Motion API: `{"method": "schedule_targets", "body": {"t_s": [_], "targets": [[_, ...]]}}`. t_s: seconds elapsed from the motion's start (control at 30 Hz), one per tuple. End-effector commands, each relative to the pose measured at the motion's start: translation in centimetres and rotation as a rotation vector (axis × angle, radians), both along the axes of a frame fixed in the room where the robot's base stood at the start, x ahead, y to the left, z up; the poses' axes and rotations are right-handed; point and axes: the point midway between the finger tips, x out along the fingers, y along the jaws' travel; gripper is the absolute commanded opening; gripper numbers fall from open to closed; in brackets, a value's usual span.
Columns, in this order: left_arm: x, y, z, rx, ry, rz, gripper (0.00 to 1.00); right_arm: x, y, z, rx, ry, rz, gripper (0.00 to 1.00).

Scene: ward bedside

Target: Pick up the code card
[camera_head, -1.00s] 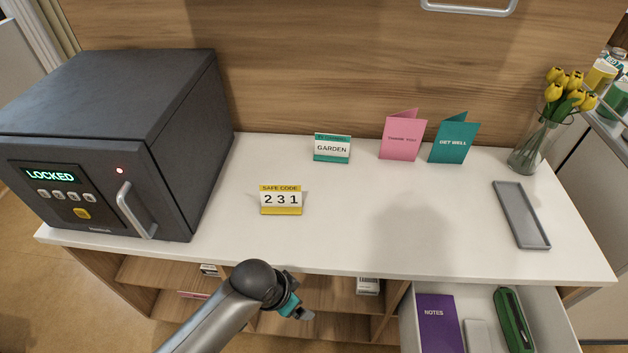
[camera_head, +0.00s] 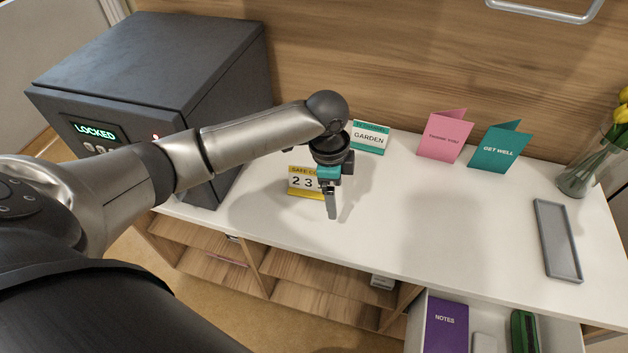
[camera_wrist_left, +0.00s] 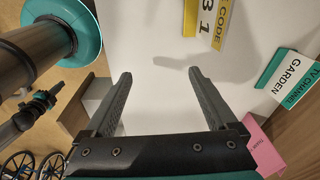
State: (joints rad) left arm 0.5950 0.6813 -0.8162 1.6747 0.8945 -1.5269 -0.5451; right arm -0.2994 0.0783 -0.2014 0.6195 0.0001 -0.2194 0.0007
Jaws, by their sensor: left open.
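The code card (camera_head: 301,181), a small white tent card with yellow bands reading SAFE CODE, stands on the white bedside counter (camera_head: 420,225). Its right end is hidden behind my left gripper (camera_head: 332,208) in the head view. In the left wrist view the card (camera_wrist_left: 205,18) stands at the top edge, partly cut off, beyond the fingertips. My left gripper (camera_wrist_left: 158,73) is open with nothing between its fingers. It points down over the counter, just right of the card and apart from it. My right gripper is not seen.
A grey safe (camera_head: 150,65) showing LOCKED stands left. Behind the gripper is a GARDEN card (camera_head: 369,138), with pink (camera_head: 444,135) and teal (camera_head: 497,146) cards to its right. A grey tray (camera_head: 557,240) and tulips in a vase (camera_head: 590,165) are far right. An open drawer holds a purple notebook (camera_head: 446,325).

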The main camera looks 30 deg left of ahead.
Motion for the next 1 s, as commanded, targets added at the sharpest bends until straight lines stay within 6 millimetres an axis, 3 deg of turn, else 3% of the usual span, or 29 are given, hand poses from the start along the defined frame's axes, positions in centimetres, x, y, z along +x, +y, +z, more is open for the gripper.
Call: {"method": "schedule_targets", "body": {"t_s": [0.03,0.2,0.37,0.5,0.63,1.0], "targets": [[1.0,1.7,1.3,0.028,0.004,-0.010,0.91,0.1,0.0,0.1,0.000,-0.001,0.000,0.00],[2.7,6.1,4.8,0.074,0.042,-0.034,0.91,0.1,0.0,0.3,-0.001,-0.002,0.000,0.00],[3.4,8.9,7.3,0.089,0.066,-0.036,0.91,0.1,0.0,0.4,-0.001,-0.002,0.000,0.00],[3.6,9.9,8.1,0.090,0.075,-0.036,0.91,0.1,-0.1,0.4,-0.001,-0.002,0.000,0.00],[3.5,10.0,6.7,0.089,0.080,-0.034,0.91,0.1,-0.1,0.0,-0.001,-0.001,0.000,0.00],[3.5,9.9,-0.7,0.088,0.079,-0.035,0.91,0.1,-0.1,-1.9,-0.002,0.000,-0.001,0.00]]}}
